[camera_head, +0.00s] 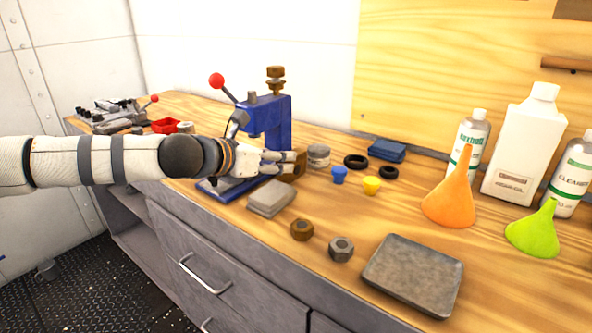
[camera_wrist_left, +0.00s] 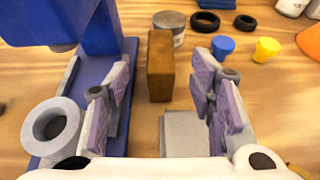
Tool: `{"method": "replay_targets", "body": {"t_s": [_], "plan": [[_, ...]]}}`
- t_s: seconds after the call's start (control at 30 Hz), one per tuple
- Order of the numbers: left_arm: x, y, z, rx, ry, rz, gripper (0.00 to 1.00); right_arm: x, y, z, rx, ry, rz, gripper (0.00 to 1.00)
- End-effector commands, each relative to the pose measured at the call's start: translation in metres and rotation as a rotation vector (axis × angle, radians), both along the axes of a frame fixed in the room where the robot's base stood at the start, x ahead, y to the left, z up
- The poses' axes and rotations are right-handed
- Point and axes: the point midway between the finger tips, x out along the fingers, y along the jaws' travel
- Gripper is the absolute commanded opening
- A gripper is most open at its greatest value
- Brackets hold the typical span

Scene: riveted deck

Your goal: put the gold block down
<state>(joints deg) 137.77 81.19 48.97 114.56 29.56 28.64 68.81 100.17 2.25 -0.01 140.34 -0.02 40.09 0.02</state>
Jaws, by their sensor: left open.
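The gold block (camera_wrist_left: 161,66) is brownish gold and stands upright on the wooden bench, between and a little beyond my open fingers in the left wrist view. In the head view the block (camera_head: 297,165) is partly hidden behind my left gripper (camera_head: 281,162). The fingers of my left gripper (camera_wrist_left: 163,105) are spread apart, with visible gaps between the pads and the block. My right gripper is not in view.
A blue press (camera_head: 268,122) stands close beside the gripper. A grey block (camera_head: 271,198) lies in front of it. A tin (camera_head: 318,156), blue cup (camera_head: 339,174) and yellow cup (camera_head: 371,185) are nearby. A grey tray (camera_head: 413,275) lies front right.

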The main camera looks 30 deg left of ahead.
Motion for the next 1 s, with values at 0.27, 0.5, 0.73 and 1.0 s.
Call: {"method": "replay_targets", "body": {"t_s": [0.27, 0.5, 0.73, 1.0], "plan": [[0.043, -0.004, -0.018, 0.001, 0.001, 0.001, 0.50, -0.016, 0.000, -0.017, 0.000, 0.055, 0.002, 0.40], [0.044, -0.004, -0.013, 0.001, -0.006, 0.001, 0.45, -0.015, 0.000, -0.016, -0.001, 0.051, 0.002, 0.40], [0.044, -0.004, -0.013, 0.001, -0.005, 0.001, 0.00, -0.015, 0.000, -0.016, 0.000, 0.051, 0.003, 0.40], [0.044, -0.005, -0.011, 0.001, -0.008, 0.001, 0.00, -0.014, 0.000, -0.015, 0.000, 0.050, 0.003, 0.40]]}}
